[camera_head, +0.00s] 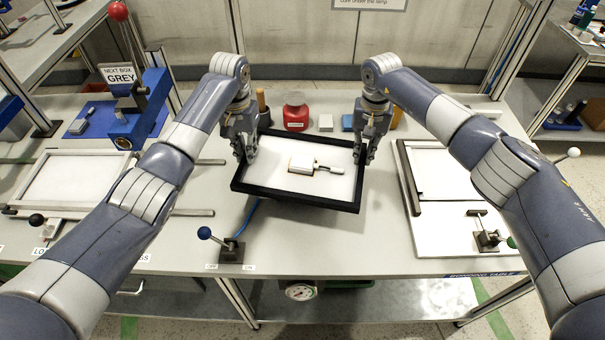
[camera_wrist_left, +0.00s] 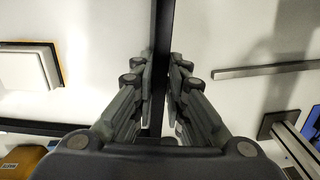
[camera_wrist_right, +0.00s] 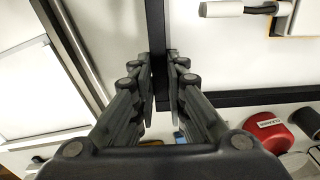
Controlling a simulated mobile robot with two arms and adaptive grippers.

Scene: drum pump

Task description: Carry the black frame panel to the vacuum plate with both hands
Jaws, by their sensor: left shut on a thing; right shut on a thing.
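The black frame panel (camera_head: 300,200) is in the middle of the head view, turned slightly, with a white inner area. My left gripper (camera_head: 246,155) is shut on its left bar; the black bar runs between the fingers in the left wrist view (camera_wrist_left: 161,80). My right gripper (camera_head: 368,155) is shut on its right bar, also between the fingers in the right wrist view (camera_wrist_right: 160,75).
A blue-knobbed lever (camera_head: 231,249) stands at the table's front edge. A red container (camera_head: 295,114) and small blocks stand behind the panel. A white panel fixture (camera_head: 75,180) is left; a white board with dark rails (camera_head: 455,235) is right.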

